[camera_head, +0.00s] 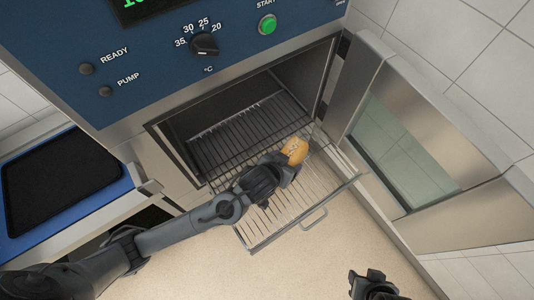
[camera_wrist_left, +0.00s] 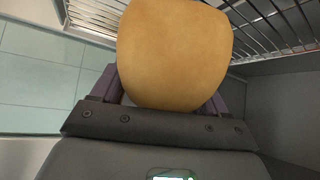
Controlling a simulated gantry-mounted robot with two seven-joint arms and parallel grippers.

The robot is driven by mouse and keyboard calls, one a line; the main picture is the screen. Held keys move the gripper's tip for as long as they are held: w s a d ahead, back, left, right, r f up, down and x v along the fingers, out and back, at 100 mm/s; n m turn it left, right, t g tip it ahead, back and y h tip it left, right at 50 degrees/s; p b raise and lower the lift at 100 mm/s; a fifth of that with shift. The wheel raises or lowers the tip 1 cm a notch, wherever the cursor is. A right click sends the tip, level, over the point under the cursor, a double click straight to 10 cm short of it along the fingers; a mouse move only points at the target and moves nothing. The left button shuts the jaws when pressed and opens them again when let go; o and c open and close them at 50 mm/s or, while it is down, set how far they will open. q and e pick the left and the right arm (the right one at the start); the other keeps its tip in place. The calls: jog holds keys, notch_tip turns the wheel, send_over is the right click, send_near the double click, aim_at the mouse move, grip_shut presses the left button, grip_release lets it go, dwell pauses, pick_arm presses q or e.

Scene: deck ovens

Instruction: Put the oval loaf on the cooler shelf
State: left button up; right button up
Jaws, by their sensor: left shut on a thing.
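The oval loaf (camera_head: 294,150) is golden brown and sits at the tips of my left gripper (camera_head: 284,168), over the right side of the pulled-out wire shelf. My left gripper is shut on the loaf. In the left wrist view the loaf (camera_wrist_left: 175,52) fills the upper middle, between the fingers of my left gripper (camera_wrist_left: 160,95). The wire cooler shelf (camera_head: 250,234) sticks out of the open cabinet; whether the loaf touches it cannot be told. My right gripper (camera_head: 372,284) is at the bottom edge, away from the shelf; its jaws are unclear.
The cooler cabinet door (camera_head: 405,150) stands open on the right. A blue control panel (camera_head: 150,50) with a dial and green button is above the opening. A black tray (camera_head: 62,180) on a blue-edged counter is at the left. Another wire rack (camera_head: 225,145) shows inside.

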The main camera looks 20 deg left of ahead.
pick_arm(q)
jog(key=w+a+f, duration=0.1)
jog(key=a+f, duration=0.1)
jog(key=w+a+f, duration=0.1)
jog(key=w+a, duration=0.1)
jog(key=a, duration=0.1)
jog(key=w+a+f, duration=0.2)
jog(key=shift+a+f, duration=0.3)
jog(key=shift+a, duration=0.1)
notch_tip(320, 180, down, 4)
jog(key=shift+s+r, duration=0.1)
jog(key=shift+r, duration=0.15)
jog(key=shift+f, duration=0.2)
jog(key=shift+f, duration=0.1)
jog(key=o, duration=1.2)
jog(key=shift+f, duration=0.1)
